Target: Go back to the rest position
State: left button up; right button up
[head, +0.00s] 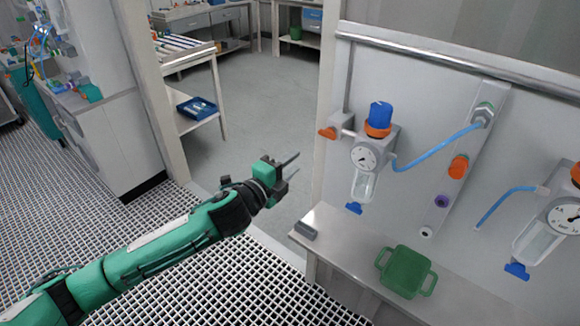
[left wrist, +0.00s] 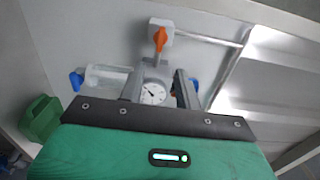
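My left gripper (head: 291,166) hangs in free air at the middle of the head view, left of the wall-mounted regulator and apart from it. Its two fingers also show in the left wrist view (left wrist: 160,88), spread apart with nothing held between them. Beyond them is the regulator's round gauge (left wrist: 153,93). My green left arm reaches in from the lower left. My right gripper is in neither view.
The regulator (head: 366,157) has a blue knob (head: 380,114) and an orange valve handle (head: 328,133). A green tray (head: 405,272) stands on the wall shelf (head: 329,217). A second regulator (head: 543,238) is at the right. Open floor (head: 258,100) lies behind the gripper.

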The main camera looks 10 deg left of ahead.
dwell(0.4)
